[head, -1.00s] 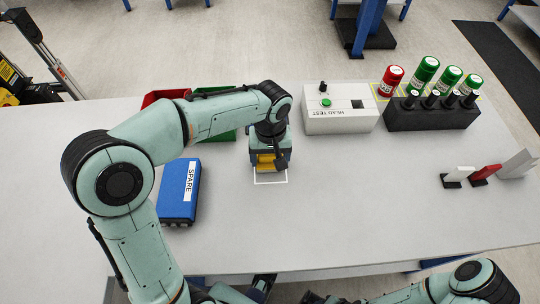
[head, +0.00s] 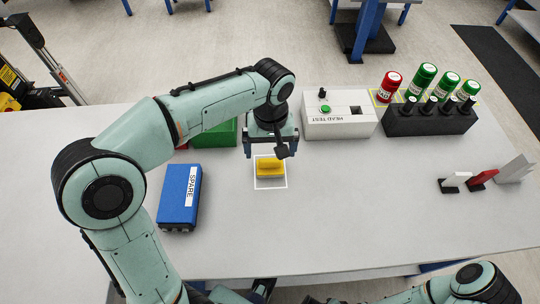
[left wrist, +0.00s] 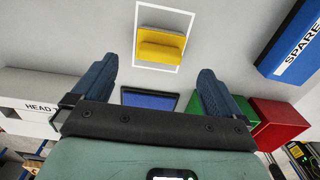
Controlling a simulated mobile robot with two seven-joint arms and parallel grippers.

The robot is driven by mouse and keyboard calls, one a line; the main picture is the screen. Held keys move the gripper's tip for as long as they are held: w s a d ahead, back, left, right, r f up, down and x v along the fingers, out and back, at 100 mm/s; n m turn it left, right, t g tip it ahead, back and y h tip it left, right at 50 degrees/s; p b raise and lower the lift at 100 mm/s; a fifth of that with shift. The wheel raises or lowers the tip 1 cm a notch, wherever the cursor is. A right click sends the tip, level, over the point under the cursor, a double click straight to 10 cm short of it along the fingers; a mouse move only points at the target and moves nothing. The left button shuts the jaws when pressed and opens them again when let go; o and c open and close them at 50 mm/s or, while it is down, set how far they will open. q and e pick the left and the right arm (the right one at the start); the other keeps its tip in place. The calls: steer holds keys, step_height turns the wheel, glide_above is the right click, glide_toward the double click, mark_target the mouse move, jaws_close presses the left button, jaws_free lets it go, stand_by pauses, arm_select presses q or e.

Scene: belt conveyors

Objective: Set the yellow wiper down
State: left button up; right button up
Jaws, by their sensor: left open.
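The yellow wiper (head: 270,166) lies on the grey table inside a white square outline (head: 270,187). In the left wrist view the wiper (left wrist: 161,49) shows a yellow body with a grey strip along one edge, within the outline. My left gripper (head: 271,152) is open and empty. It is just behind the wiper in the head view, apart from it. Its two blue-grey fingers (left wrist: 154,80) are spread wide in the left wrist view, with the wiper beyond their tips. My right gripper cannot be made out; only part of what looks like my right arm shows at the bottom edge.
A blue SPARE box (head: 176,206) lies left of the outline. A green bin (head: 215,137) and a red bin (left wrist: 279,120) stand behind. The white HEAD TEST box (head: 339,125) and a black rack (head: 430,120) with cans behind are right. The front table is clear.

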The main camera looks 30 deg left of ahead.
mark_target(271, 160)
arm_select(q)
step_height(271, 160, up, 5)
steer(key=shift+r+p, duration=0.1)
steer(key=shift+p, duration=0.3)
stand_by(0.4)
